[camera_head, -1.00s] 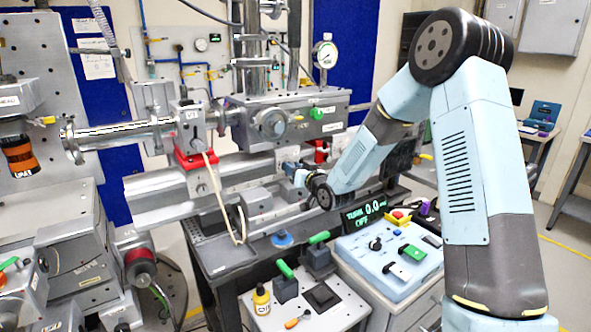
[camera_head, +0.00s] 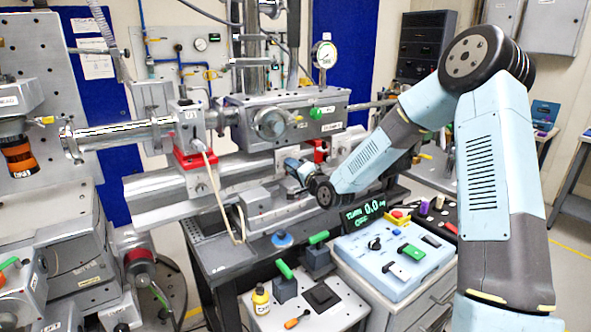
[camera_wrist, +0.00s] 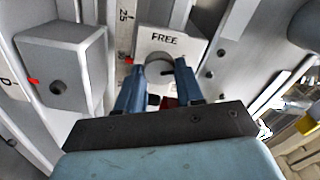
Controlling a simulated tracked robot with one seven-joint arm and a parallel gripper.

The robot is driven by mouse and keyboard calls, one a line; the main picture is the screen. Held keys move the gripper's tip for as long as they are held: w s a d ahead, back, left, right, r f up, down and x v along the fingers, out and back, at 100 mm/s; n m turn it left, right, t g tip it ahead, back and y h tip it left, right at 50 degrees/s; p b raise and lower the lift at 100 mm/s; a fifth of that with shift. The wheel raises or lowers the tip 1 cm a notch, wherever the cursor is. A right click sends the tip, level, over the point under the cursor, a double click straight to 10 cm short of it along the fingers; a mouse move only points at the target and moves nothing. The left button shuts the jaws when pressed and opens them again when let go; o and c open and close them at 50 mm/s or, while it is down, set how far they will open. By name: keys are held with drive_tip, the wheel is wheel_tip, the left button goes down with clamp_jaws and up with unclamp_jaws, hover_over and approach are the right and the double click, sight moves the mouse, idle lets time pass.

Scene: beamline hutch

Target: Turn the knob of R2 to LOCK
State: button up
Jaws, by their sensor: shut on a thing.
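In the wrist view, a pale block (camera_wrist: 148,42) marked FREE stands on the rail. Its small grey knob (camera_wrist: 161,66) sits just below that word, partly hidden by my fingers. My gripper (camera_wrist: 163,77) is shut on this knob, one blue finger on each side. A dark red patch shows between the fingers below the knob. I see no R2 label and no LOCK mark; they may be hidden. In the head view my gripper (camera_head: 296,168) reaches the rail behind the bench, and my wrist hides most of the block there.
Another grey block (camera_wrist: 62,68) with a red pointer stands left on the rail, beside a scale reading 25. In the head view, a control box (camera_head: 393,262) with switches and a green display (camera_head: 363,212) stand in front right. Green-handled levers (camera_head: 285,283) stand nearer.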

drive_tip(key=shift+f+m, duration=0.15)
drive_tip(key=shift+m, duration=2.05)
drive_tip(key=o, duration=1)
drive_tip(key=shift+o, duration=0.2)
drive_tip(key=shift+s+d, duration=0.15)
drive_tip(key=v, duration=1.3)
drive_tip(key=shift+s+d+f, duration=0.1)
drive_tip(key=shift+f, duration=0.05)
